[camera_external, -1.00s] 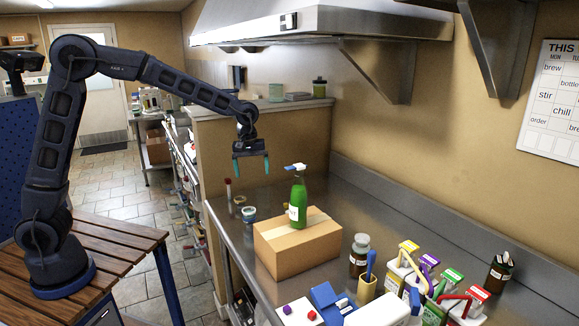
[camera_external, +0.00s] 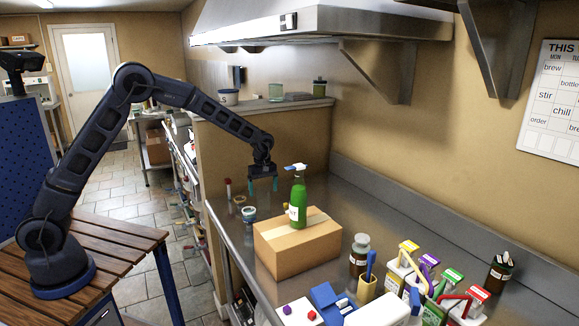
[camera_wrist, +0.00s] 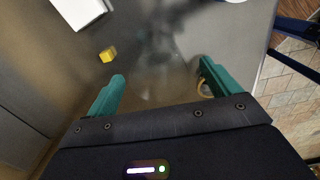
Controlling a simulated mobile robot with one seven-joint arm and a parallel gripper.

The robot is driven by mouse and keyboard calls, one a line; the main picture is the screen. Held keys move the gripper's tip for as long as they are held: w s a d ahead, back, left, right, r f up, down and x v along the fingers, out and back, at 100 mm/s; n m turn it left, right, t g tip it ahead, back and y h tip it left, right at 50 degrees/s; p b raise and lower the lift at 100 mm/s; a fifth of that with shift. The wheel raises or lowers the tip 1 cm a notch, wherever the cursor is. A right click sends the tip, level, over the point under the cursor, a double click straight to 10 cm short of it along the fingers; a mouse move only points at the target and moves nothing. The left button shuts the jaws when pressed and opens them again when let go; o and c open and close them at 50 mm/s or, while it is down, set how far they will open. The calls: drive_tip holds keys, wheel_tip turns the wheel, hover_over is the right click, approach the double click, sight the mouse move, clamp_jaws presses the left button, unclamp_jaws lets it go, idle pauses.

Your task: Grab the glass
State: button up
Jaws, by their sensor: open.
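My gripper (camera_external: 262,185) is open, its teal fingers pointing down over the steel counter, just left of the green bottle and behind the box. In the wrist view my gripper (camera_wrist: 160,82) has a gap between its fingers with blurred grey counter beneath; I cannot tell whether a faint patch there is clear glass or a reflection. No other drinking glass is clear to me.
A green bottle (camera_external: 298,205) stands on a cardboard box (camera_external: 285,255). A blue-rimmed jar (camera_external: 249,217) and a red-topped tube (camera_external: 228,188) stand left of it. Bottles and cartons (camera_external: 448,287) crowd the front right.

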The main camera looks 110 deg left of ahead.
sight(264, 199)
drive_tip(key=shift+a+f, duration=0.1)
drive_tip(key=shift+f, duration=2.85)
drive_tip(key=shift+c, duration=0.2)
drive_tip(key=c, duration=1.1)
drive_tip(key=shift+c, duration=0.2)
